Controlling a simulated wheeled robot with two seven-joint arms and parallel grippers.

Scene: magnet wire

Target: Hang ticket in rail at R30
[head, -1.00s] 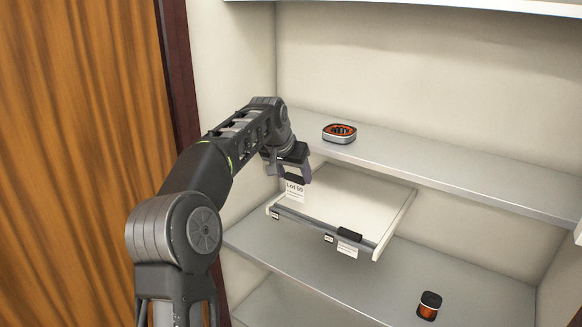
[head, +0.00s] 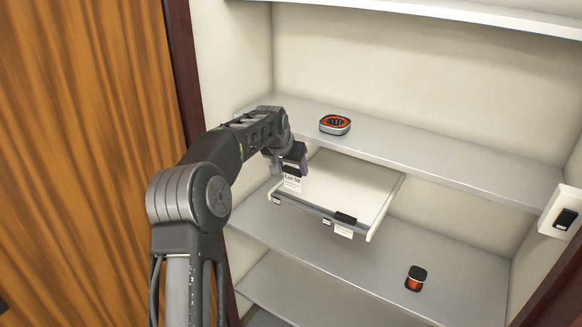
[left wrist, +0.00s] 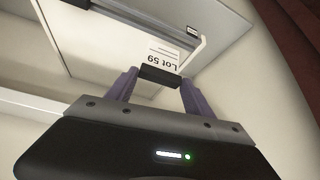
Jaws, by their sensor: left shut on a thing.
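My left gripper (head: 294,170) is shut on a ticket (head: 292,183), a white card with a dark top clip. In the left wrist view the ticket (left wrist: 163,56) reads "Lot 59" upside down, and its black clip sits between my purple fingers (left wrist: 160,82). The rail (head: 305,208) is the grey front edge of a white pull-out tray (head: 352,180). The ticket hangs at or just above the rail's left end; I cannot tell whether it touches. Another ticket with a black clip (head: 344,224) hangs near the rail's right end. Small labels (head: 277,199) sit on the rail, too small to read. My right gripper is not in view.
An orange and black round object (head: 335,124) rests on the upper shelf (head: 420,155). A small orange and black jar (head: 416,278) stands on the shelf below. A white box with a black switch (head: 563,216) is on the right wall. A wooden panel (head: 90,160) is at left.

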